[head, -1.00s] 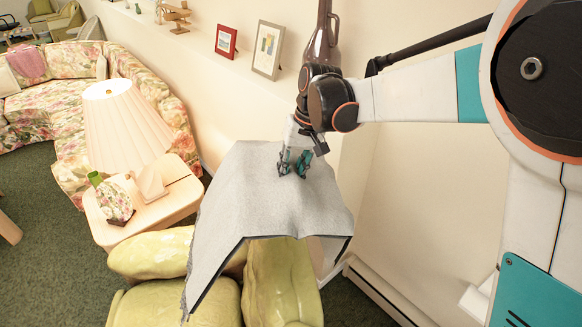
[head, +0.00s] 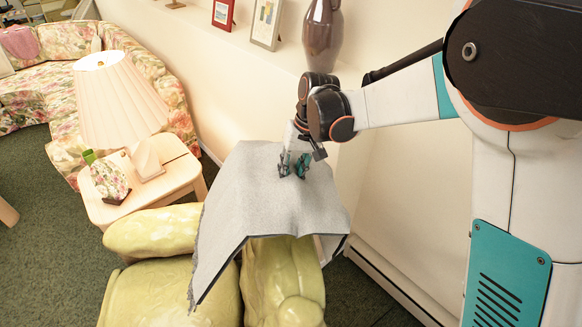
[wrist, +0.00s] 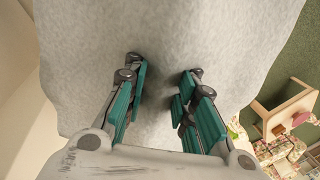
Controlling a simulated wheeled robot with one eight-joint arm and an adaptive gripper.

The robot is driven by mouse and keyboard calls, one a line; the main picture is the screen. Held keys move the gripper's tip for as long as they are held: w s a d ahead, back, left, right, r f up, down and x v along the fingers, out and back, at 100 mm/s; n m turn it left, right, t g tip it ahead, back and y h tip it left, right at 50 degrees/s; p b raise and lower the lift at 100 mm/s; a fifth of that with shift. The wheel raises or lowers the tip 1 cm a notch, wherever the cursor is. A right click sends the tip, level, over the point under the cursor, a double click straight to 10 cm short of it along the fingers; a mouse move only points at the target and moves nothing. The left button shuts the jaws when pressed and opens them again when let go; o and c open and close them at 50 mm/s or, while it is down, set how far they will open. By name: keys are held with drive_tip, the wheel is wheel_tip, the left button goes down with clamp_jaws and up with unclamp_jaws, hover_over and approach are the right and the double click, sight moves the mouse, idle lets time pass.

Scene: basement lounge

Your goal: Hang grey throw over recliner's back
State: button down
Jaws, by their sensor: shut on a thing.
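The grey throw (head: 262,205) is spread out like a draped sheet over the back of the yellow-green recliner (head: 150,293), with its left edge hanging down over the seat side. It hides most of the recliner's back, so I cannot tell how much it rests on it. My gripper (head: 294,172) is shut on the throw near its upper middle. In the wrist view the throw (wrist: 165,50) fills most of the picture beyond my gripper's teal fingers (wrist: 160,95).
A side table (head: 185,180) with a pleated lamp (head: 118,100) and a floral object (head: 108,178) stands left of the recliner. Behind, a wall ledge holds a brown vase (head: 322,40) and picture frames (head: 266,22). A floral sofa (head: 60,110) curves at the far left.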

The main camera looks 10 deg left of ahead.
drive_tip(key=d+b+x, duration=0.1)
drive_tip(key=b+x, duration=0.1)
drive_tip(key=x, duration=0.2)
drive_tip(key=d+b+x, duration=0.1)
drive_tip(key=b+x, duration=0.2)
drive_tip(key=x, duration=0.2)
drive_tip(key=w+d+b+x, duration=0.1)
drive_tip(key=b+x, duration=0.1)
drive_tip(key=x, duration=0.2)
drive_tip(key=shift+a+f, duration=0.1)
drive_tip(key=shift+f, duration=0.55)
drive_tip(key=c, duration=1.2)
unclamp_jaws()
drive_tip(key=shift+c, duration=0.2)
drive_tip(key=v, duration=1.2)
